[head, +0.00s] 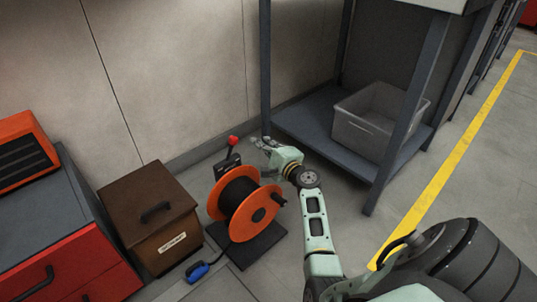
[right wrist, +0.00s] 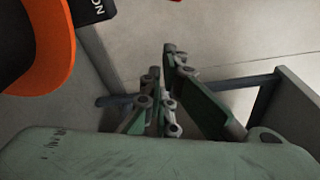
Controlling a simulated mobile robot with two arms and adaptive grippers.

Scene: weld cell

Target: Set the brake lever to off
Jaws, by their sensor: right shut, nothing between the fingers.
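The brake lever, with a red knob (head: 232,141), stands up from a black bracket behind the orange cable reel (head: 214,200). My right gripper (head: 260,142) is shut and empty, just right of the red knob, with a small gap between them in the head view. The reel's orange rim (right wrist: 55,45) and a black block with white letters (right wrist: 90,10), partly cut off, are at upper left there. A sliver of red shows at the top edge. My left gripper is out of view.
A brown box (head: 150,205) with a handle and a red cabinet (head: 60,250) stand left of the reel. A blue plug (head: 198,270) lies in front. A shelf rack (head: 315,135) with a grey bin (head: 365,135) is to the right. The wall is close behind.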

